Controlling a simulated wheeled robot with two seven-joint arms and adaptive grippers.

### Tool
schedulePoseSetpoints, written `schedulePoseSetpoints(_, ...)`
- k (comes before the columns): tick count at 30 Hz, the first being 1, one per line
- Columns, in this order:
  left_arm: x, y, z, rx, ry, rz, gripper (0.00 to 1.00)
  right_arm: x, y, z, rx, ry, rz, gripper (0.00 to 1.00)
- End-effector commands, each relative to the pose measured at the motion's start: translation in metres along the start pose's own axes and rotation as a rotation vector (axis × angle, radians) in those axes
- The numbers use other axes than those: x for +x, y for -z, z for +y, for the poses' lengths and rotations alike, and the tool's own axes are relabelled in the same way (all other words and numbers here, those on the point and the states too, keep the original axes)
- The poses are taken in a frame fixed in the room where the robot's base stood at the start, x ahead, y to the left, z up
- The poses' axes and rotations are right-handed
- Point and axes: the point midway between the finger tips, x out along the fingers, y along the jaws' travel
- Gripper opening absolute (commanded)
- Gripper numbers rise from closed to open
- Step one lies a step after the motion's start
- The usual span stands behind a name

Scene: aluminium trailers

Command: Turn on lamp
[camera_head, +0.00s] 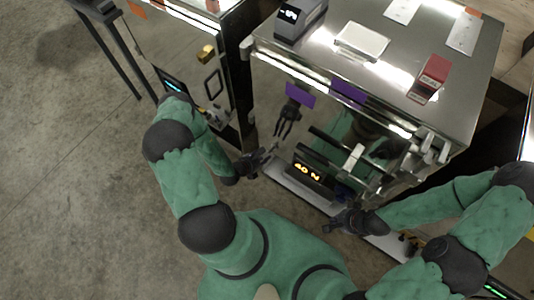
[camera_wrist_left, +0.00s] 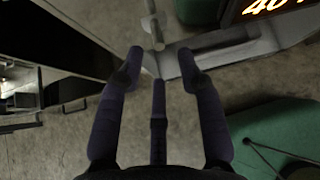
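I cannot pick out a lamp or its switch with certainty. My left gripper (camera_head: 262,158) is beside the lower front of the metal trailer (camera_head: 400,60) in the head view. In the left wrist view, its fingers (camera_wrist_left: 160,65) are spread with nothing between the tips. A thin pale metal rod (camera_wrist_left: 152,22) stands just beyond them; I cannot tell whether they touch. My right gripper (camera_head: 340,222) is low in front of the trailer, near the pale ledge; its fingers are too small to judge.
A dark display reading 40 N (camera_head: 307,171) sits above a pale ledge (camera_head: 290,186). A second trailer with a yellow part (camera_head: 206,53) stands left. A dark device (camera_head: 300,18), white tray (camera_head: 361,41) and red box (camera_head: 431,76) are on the metal top. Concrete floor (camera_head: 70,200) is clear at left.

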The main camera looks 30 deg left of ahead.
Motion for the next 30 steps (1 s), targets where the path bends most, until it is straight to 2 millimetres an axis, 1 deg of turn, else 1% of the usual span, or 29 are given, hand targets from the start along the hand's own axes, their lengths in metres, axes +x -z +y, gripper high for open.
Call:
schedulePoseSetpoints(1,-0.01,0.0,0.0,-0.002,-0.001,0.001,0.37,0.0,0.0,0.0,0.0,0.0,0.0,0.0)
schedulePoseSetpoints(6,-0.038,0.0,-0.001,-0.002,-0.001,0.001,0.37,0.0,0.0,0.0,0.0,0.0,0.0,0.0)
schedulePoseSetpoints(9,-0.049,0.001,-0.001,-0.001,0.0,0.001,0.37,0.0,0.0,0.0,0.0,0.0,0.0,0.0)
schedulePoseSetpoints(12,-0.056,0.001,-0.001,0.0,0.001,0.001,0.37,0.0,0.0,0.0,0.0,0.0,0.0,0.0)
schedulePoseSetpoints(17,-0.06,0.001,-0.002,0.0,0.003,0.001,0.37,0.0,0.0,0.0,0.0,0.0,0.0,0.0)
schedulePoseSetpoints(30,-0.06,0.001,-0.002,0.0,0.003,0.001,0.37,0.0,0.0,0.0,0.0,0.0,0.0,0.0)
